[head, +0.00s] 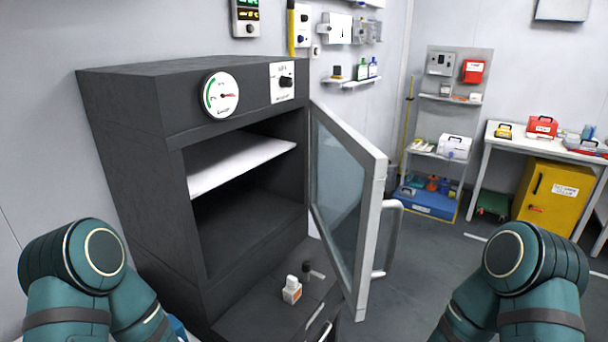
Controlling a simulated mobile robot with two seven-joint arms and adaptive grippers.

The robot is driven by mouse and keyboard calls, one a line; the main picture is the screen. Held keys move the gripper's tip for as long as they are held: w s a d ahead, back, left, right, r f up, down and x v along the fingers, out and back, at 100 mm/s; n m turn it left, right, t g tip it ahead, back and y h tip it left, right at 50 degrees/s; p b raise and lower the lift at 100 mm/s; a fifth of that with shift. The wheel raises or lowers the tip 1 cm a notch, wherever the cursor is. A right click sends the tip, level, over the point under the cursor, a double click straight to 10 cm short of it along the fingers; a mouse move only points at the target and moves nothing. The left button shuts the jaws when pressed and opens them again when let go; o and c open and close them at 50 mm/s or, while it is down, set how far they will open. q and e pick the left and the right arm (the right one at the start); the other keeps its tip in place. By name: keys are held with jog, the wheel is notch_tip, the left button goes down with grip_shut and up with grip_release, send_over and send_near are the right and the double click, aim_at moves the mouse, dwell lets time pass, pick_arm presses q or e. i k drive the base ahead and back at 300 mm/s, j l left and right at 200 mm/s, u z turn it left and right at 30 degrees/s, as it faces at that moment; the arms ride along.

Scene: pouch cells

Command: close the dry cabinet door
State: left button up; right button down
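The dry cabinet (140,130) is a dark grey box with a round dial and a white label panel on its top front. Its glass door (345,190) has a pale frame, is hinged on the right side of the opening and stands wide open towards me. A pale bar handle (390,238) is on the door's outer side. A white shelf (240,165) shows inside the cabinet; no items show on it. My two teal arms show at the lower left and lower right, apart from the door. Neither gripper is in view.
A white table (487,145) and yellow cabinet (552,195) stand at the right. The floor (440,255) right of the door looks clear.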

aim_at(375, 162)
jog(key=i+l+u, duration=0.2)
jog(key=l+u, duration=0.25)
jog(key=l, duration=0.55)
jog(key=l+u, duration=0.45)
jog(key=l, duration=0.5)
jog(key=k+z, duration=0.2)
jog(key=i+j, duration=0.15)
jog(key=i, duration=0.35)
